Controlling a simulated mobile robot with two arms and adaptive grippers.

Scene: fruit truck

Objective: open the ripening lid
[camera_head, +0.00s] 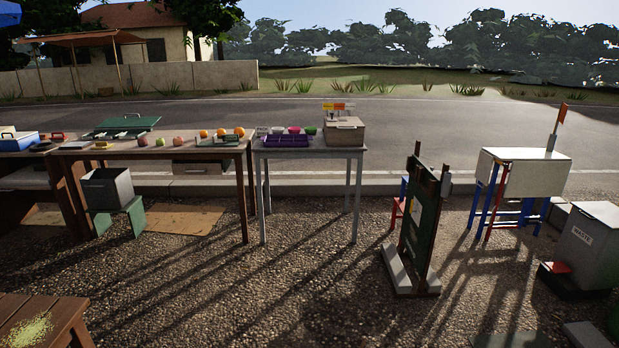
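No lid is clearly marked for ripening in the head view. A dark green lid-like panel (122,124) lies toward the back of the brown wooden table (205,152). I cannot tell which of these is the ripening one. Neither of my grippers is in view.
Several fruits (221,132) lie on the brown table. A purple tray (286,140) is on the grey table. A dark upright board (421,220) and a grey waste bin (591,245) stand on the gravel. Open gravel (250,290) lies in front.

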